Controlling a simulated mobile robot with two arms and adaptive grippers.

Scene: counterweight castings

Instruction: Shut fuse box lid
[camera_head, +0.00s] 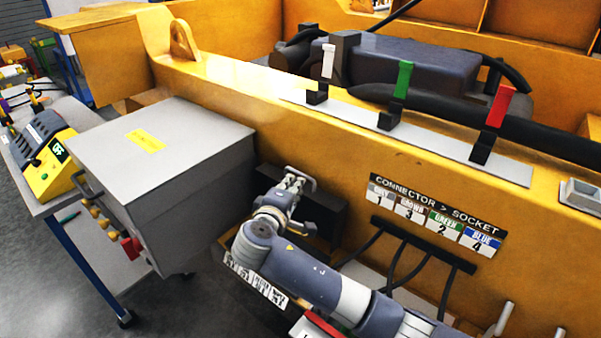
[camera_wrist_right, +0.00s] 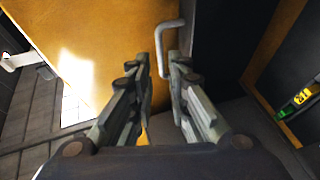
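A dark box (camera_head: 330,213), which looks like the fuse box, sits against the yellow casting right of the grey cabinet. A pale bar handle (camera_head: 303,174) stands at its upper left edge. In the right wrist view the handle (camera_wrist_right: 160,48) is just beyond my fingertips, beside a dark panel (camera_wrist_right: 212,40) that may be the lid. I cannot tell how far the lid is open. My left gripper is out of view.
A grey cabinet (camera_head: 165,160) stands close on the left. Black cables (camera_head: 405,262) hang below the connector sign (camera_head: 437,204). White, green (camera_head: 402,80) and red clamps stand on the casting. A yellow-green item (camera_wrist_right: 302,97) lies at right in the wrist view.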

